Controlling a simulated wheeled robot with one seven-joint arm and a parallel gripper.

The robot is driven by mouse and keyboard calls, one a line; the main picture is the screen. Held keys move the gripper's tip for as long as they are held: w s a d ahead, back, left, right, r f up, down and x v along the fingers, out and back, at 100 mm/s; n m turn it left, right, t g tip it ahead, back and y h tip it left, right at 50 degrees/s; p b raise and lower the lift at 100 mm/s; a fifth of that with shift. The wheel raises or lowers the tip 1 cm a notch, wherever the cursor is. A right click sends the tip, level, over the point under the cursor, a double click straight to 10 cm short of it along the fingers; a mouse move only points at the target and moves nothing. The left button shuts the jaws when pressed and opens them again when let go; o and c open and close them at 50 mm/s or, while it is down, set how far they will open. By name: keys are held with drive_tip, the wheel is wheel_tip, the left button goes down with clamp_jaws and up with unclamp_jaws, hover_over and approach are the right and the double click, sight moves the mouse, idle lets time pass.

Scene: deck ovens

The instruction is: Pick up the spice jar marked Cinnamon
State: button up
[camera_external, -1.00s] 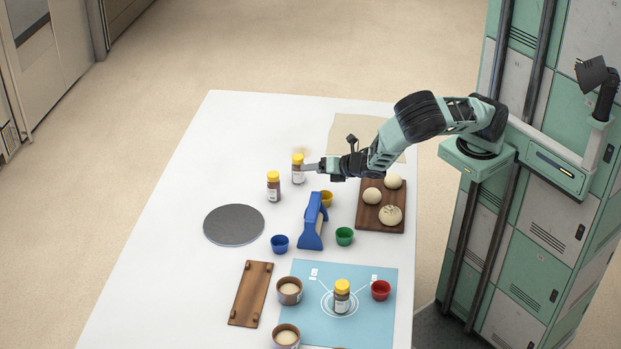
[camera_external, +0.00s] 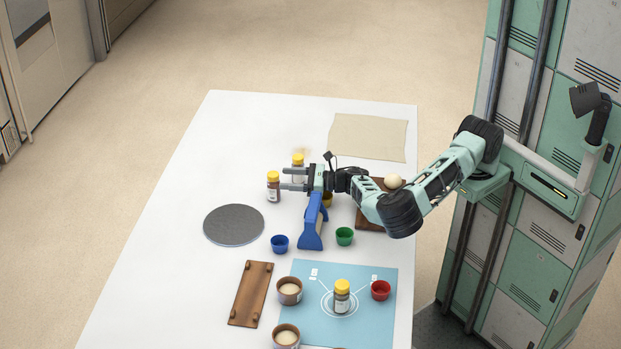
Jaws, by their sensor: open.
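Three spice jars with yellow lids and brown contents show. One jar (camera_external: 273,187) stands upright on the white table, left of the fingertips of my gripper (camera_external: 284,179). A second jar (camera_external: 298,165) stands just behind, partly hidden by my gripper. A third jar (camera_external: 342,298) stands on the blue mat at the front. The labels are too small to read, so I cannot tell which is Cinnamon. My gripper is open, points left and holds nothing. Its fingertips are close to the first jar; I cannot tell whether they touch it.
A blue tool (camera_external: 312,228) stands upright just below my gripper. Blue (camera_external: 280,243), green (camera_external: 344,236) and red (camera_external: 380,290) cups are nearby. A round grey disc (camera_external: 233,225) lies left. The dough board (camera_external: 368,219) is partly behind my arm. The table's far left is clear.

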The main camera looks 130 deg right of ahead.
drive_tip(key=shift+w+d+r, duration=0.15)
drive_tip(key=shift+w+d, duration=0.35)
drive_tip(key=shift+w, duration=0.05)
drive_tip(key=shift+p+x, duration=1.1)
drive_tip(key=shift+x, duration=1.95)
drive_tip(key=c, duration=1.2)
